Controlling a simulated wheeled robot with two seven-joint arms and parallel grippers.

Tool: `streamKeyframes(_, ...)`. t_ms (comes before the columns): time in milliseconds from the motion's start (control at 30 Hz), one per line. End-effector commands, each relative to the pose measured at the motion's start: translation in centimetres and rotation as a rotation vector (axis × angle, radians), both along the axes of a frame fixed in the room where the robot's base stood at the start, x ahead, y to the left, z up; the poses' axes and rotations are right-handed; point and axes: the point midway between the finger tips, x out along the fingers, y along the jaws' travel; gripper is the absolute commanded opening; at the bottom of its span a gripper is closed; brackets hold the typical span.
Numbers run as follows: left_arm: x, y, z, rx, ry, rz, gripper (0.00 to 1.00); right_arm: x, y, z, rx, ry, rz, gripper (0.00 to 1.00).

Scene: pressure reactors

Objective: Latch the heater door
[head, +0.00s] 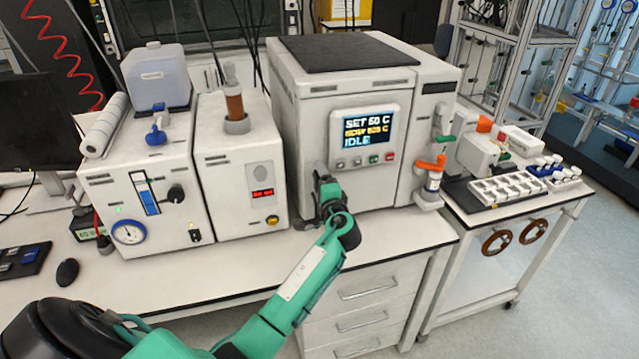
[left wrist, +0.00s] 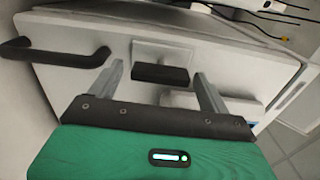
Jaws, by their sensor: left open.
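The heater (head: 350,110) is the large white box in the middle of the head view, its screen (head: 367,135) reading IDLE. Its front looks flush, but my left arm covers part of the lower front. My left gripper (head: 321,172) is at that lower front. In the left wrist view my left gripper (left wrist: 158,80) is open, its two fingers pointing at a white panel that looks like the heater door (left wrist: 105,30). A dark block on a grey plate, seemingly the latch (left wrist: 160,74), shows between the fingertips; contact cannot be told. A black bar handle (left wrist: 55,52) is left of it.
A white unit with a gauge (head: 128,232) and a white unit with a brown-topped column (head: 240,165) stand left of the heater. A vial rack (head: 508,187) lies farther right. The bench front (head: 400,232) is clear.

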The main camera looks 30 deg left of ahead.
Motion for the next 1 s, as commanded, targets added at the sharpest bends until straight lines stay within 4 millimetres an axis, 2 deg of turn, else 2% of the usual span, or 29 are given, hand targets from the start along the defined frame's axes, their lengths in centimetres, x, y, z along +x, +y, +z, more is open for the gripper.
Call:
streamKeyframes(400, -5.7, -6.8, -0.5, -0.004, 0.000, -0.003, 0.80, 0.0, 0.0, -3.1, 0.000, 0.000, 0.001, 0.00)
streamKeyframes(600, -7.7, -9.1, -0.3, -0.002, 0.001, -0.003, 0.80, 0.0, -0.1, -3.9, -0.001, 0.000, 0.001, 0.00)
streamKeyframes(1000, -8.5, -10.0, -0.1, 0.000, 0.001, 0.000, 0.80, 0.0, -0.3, -4.0, -0.003, 0.000, 0.002, 0.00)
